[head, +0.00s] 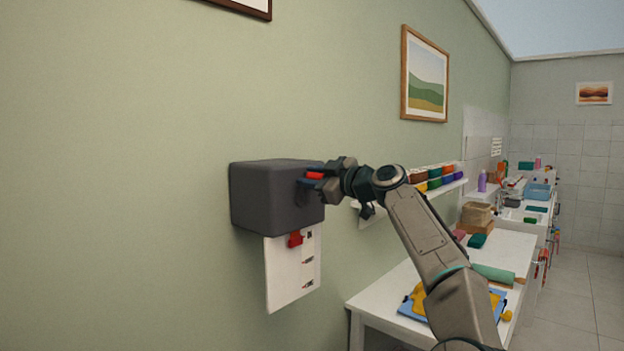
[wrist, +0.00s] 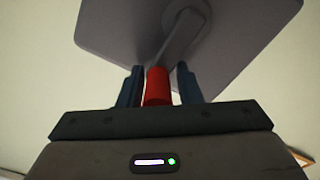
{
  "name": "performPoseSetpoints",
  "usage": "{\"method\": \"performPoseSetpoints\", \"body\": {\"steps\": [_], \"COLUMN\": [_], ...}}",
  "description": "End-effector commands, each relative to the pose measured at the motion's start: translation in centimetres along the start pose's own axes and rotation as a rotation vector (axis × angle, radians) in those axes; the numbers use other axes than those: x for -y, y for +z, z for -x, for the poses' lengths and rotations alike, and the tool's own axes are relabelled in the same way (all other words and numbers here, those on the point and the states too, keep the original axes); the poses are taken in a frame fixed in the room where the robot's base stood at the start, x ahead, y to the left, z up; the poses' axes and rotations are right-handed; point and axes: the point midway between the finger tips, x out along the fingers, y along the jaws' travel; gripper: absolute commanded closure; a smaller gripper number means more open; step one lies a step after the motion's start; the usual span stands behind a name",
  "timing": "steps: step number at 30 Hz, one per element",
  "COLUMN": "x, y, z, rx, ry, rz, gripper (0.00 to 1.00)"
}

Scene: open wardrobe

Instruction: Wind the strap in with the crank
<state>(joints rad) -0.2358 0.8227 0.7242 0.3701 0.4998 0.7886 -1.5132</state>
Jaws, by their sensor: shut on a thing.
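A dark grey box (head: 265,197) is mounted on the green wall, and it fills the top of the wrist view (wrist: 110,35). A grey crank arm (wrist: 183,35) sits on its face and carries a red handle (wrist: 157,87). My gripper (head: 314,180) is at the right side of the box, shut on the red handle, with the handle between the two fingers in the wrist view (wrist: 159,88). A white panel (head: 285,275) hangs below the box with a red piece (head: 295,239) at its top and small dark marks. I cannot tell which part is the strap.
A white table (head: 385,290) with a blue tray and yellow items stands to the right, below my arm. A wall shelf (head: 440,190) with several coloured pots is behind my arm. The wall left of the box is clear.

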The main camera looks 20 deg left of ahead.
Motion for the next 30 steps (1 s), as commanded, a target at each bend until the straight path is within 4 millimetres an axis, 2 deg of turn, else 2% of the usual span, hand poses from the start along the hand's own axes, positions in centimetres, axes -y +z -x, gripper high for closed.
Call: {"method": "performPoseSetpoints", "body": {"steps": [1, 9, 10, 11, 12, 23, 30], "x": [0.2, 0.3, 0.3, 0.3, 0.3, 0.3, 0.3], "y": [0.8, 0.7, 0.7, 0.6, 0.6, 0.1, 0.4], "z": [-0.1, -0.2, -0.2, -0.2, -0.2, -0.1, 1.9], "rx": [0.011, 0.01, 0.01, 0.01, 0.008, 0.0, 0.001], "ry": [-0.006, -0.007, -0.007, -0.007, -0.007, -0.004, -0.001], "rz": [0.004, 0.003, 0.003, 0.003, 0.003, 0.001, 0.002], "gripper": [0.91, 0.91, 0.66, 0.57, 0.55, 0.55, 0.55]}}
